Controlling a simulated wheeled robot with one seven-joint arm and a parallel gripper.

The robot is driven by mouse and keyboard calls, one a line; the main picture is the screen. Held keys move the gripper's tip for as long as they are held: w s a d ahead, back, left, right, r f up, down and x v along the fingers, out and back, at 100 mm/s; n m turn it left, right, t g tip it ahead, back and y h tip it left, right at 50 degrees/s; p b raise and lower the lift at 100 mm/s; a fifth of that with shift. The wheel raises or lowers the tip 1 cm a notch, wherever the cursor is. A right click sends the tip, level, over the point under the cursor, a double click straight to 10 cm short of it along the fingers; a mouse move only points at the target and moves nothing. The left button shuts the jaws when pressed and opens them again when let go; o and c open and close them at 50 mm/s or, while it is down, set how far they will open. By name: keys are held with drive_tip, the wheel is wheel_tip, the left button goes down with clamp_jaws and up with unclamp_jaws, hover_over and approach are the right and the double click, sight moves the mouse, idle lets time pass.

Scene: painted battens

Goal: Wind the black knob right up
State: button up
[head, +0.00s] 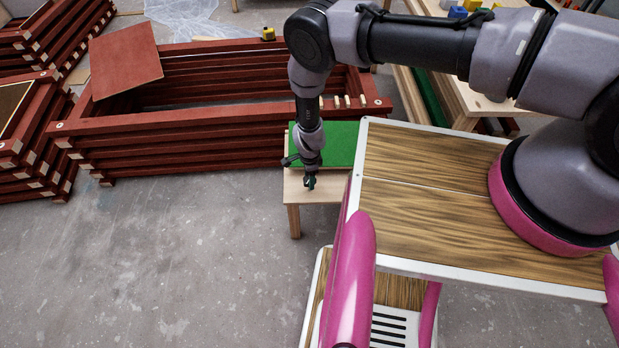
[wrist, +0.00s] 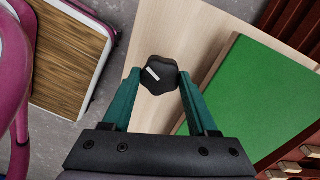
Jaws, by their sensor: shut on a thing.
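The black knob (wrist: 159,74) shows in the wrist view, a lobed dark knob with a short white mark on its top, above the pale wooden table (wrist: 190,28). My gripper (wrist: 157,82) has its two green fingers on either side of the knob, shut on it. In the head view my gripper (head: 310,183) points straight down over the front part of the small table (head: 322,190). The knob cannot be made out there, hidden at the fingertips. What the knob is fixed to is also hidden.
A green panel (head: 340,145) lies on the small table behind my gripper. Stacked red battens (head: 200,135) form a frame behind and to the left, with a loose red board (head: 126,60) on it. A workbench (head: 470,98) stands at the back right. The floor at left is clear.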

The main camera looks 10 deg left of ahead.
drive_tip(key=m, duration=0.5)
drive_tip(key=shift+m, duration=2.5)
drive_tip(key=o, duration=1.4)
drive_tip(key=shift+r, duration=0.15)
wheel_tip(320, 180, up, 11)
drive_tip(key=shift+f, duration=0.2)
